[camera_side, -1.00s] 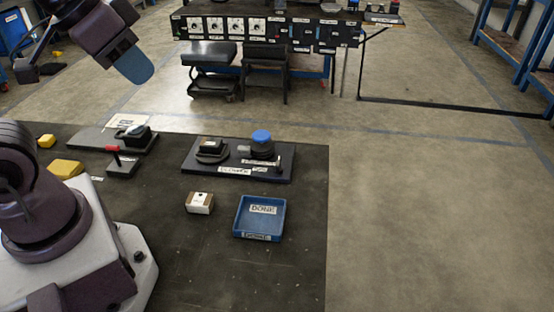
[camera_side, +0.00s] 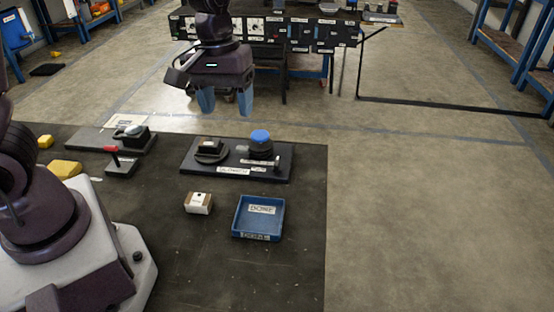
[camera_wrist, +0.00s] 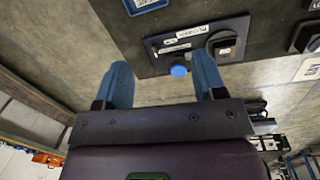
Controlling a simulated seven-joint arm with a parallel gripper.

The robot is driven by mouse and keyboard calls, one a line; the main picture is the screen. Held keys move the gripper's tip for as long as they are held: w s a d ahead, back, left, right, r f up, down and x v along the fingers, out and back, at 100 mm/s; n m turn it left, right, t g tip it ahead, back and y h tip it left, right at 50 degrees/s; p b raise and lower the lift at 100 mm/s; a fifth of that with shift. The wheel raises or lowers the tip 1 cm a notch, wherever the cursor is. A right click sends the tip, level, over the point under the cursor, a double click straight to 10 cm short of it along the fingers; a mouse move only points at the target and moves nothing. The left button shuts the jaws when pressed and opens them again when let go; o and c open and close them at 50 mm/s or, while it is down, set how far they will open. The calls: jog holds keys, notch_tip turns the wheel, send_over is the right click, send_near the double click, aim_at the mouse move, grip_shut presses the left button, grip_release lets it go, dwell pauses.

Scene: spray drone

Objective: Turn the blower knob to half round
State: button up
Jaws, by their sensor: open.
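A dark panel (camera_side: 190,168) lies near the far edge of the table. On it, at left, is a black knob-like part (camera_side: 210,147) on a round base; it also shows in the wrist view (camera_wrist: 222,45). To its right is a round black part with a blue cap (camera_side: 261,137), whose blue cap shows in the wrist view (camera_wrist: 179,71). White labels are on the panel, too small to read surely, so I cannot tell which part is the blower knob. My gripper (camera_side: 226,107) is open and empty, fingers pointing down, above and beyond the panel, touching nothing.
A blue tray labelled DONE (camera_side: 237,222) and a small white-and-brown box (camera_side: 198,203) stand nearer on the table. A red-handled lever (camera_side: 112,150) and another black device (camera_side: 132,133) are left of the panel. The table's right front is bare.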

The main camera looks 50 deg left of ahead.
aim_at(277, 161)
jog(key=w+a+f+n+y, duration=0.1)
jog(key=w+f+n, duration=0.5)
jog(key=n, duration=0.4)
jog(key=w+a+f+n, duration=0.2)
jog(key=w+f+n, duration=0.1)
jog(key=w+n, duration=0.5)
jog(key=shift+n, duration=0.7)
jog(key=f, duration=0.8)
jog(key=s+f, duration=0.1)
jog(key=f, duration=0.4)
jog(key=c, duration=0.9)
